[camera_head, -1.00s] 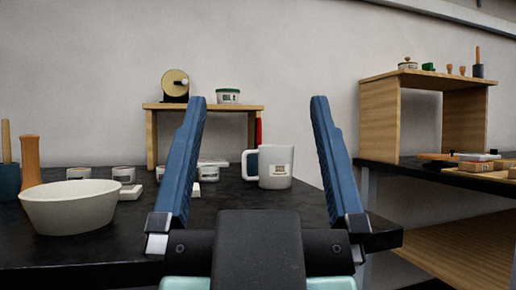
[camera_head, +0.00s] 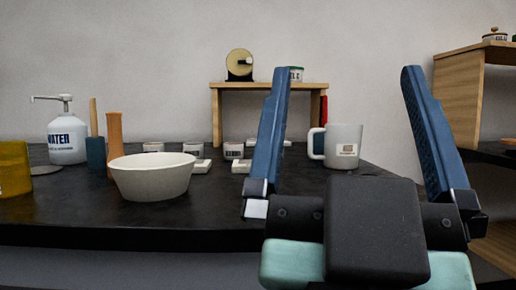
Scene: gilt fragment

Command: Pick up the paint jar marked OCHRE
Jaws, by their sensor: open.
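Several small pale jars with labels stand in a row on the dark table (camera_head: 60,212), behind the white bowl: a left one (camera_head: 152,147), a middle one (camera_head: 193,149) and a right one (camera_head: 234,151). Their lettering is too small to read, so I cannot tell which is OCHRE. Another jar with a green lid (camera_head: 296,74) stands on the small wooden shelf, partly hidden by my left finger. My gripper (camera_head: 345,85) is open and empty, in front of the table's right part, with the white mug seen between its fingers.
A white bowl (camera_head: 152,178) stands before the jars. Left of it are an orange-brown bottle (camera_head: 115,145), a blue pot (camera_head: 96,153), a WATER pump bottle (camera_head: 67,140) and an amber container (camera_head: 14,168). The white mug (camera_head: 343,147) stands right, near the wooden shelf (camera_head: 216,118).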

